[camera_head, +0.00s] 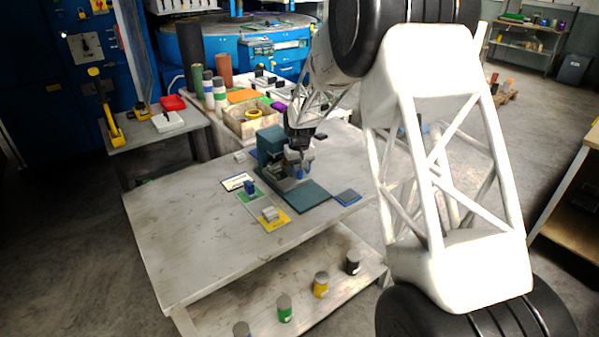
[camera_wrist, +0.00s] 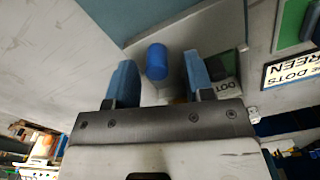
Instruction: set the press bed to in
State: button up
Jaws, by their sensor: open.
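The press (camera_head: 270,146) is a teal machine on the grey table. A flat teal plate (camera_head: 307,197), which looks like its bed, lies at its front and extends toward the table's front edge. My gripper (camera_head: 300,170) points down over the press and hides part of it. In the wrist view my gripper (camera_wrist: 160,80) is open, with two blue fingers apart. A blue cylindrical knob (camera_wrist: 157,61) shows between the fingertips, with a gap on each side. I cannot tell whether it is at fingertip depth.
Left of the press are a white label card (camera_head: 237,182), a green mat (camera_head: 247,197) and a yellow mat (camera_head: 275,222) with small blocks. A blue pad (camera_head: 348,198) lies right of the plate. A wooden box (camera_head: 250,120) stands behind. The table's left part is clear.

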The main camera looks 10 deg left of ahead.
jog(key=shift+r, duration=3.45)
jog(key=shift+d+r, duration=0.1)
jog(key=shift+s+d+r, duration=0.25)
jog(key=shift+s+r, duration=0.15)
jog(key=shift+r, duration=0.05)
jog(key=s+d+r+m+t, duration=0.1)
jog(key=s+d+r, duration=0.7)
jog(key=s+d, duration=0.3)
jog(key=s+d+r+m, duration=0.2)
jog(key=s+d+r, duration=0.7)
jog(key=s, duration=0.5)
jog(key=s+d+f+m, duration=0.1)
jog(key=s+d, duration=0.2)
jog(key=s, duration=0.6)
jog(key=s+d+f+t, duration=0.1)
jog(key=s+d, duration=0.3)
jog(key=s, duration=0.6)
jog(key=s+d+f+m, duration=0.1)
jog(key=s+d, duration=0.3)
jog(key=s, duration=0.5)
jog(key=shift+s+d+m+t, duration=0.25)
jog(key=shift+s+m+t, duration=0.05)
jog(key=shift+s, duration=0.1)
